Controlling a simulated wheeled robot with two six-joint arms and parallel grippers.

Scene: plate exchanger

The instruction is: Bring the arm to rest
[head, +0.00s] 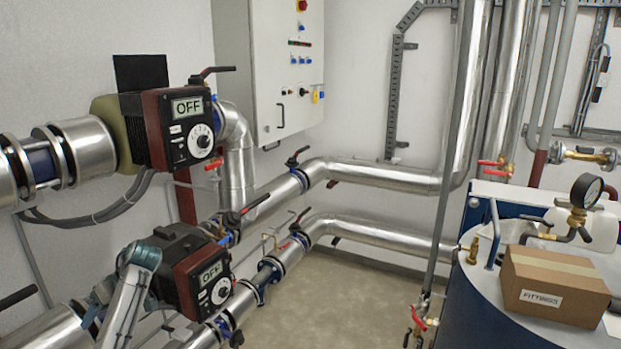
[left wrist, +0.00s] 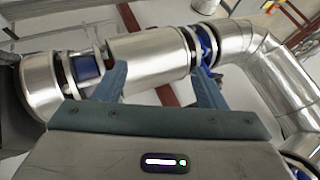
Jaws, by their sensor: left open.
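My left gripper shows in the left wrist view (left wrist: 160,78), with its two teal fingers spread apart and nothing between the tips. A silver clad pipe (left wrist: 150,52) with blue flanges lies beyond the fingers; whether they touch it I cannot tell. In the head view my left arm comes up at the lower left, and its teal part (head: 143,254) is in front of the lower pump (head: 193,283), whose display reads OFF. The fingertips are hard to make out there. My right gripper is in neither view.
An upper pump (head: 180,125), also reading OFF, is above my left arm. Silver pipes (head: 380,178) with valve handles run to the right. A FITTINGS box (head: 553,284) sits on a blue-sided tank (head: 480,300) at right. Bare floor (head: 340,295) shows in the middle.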

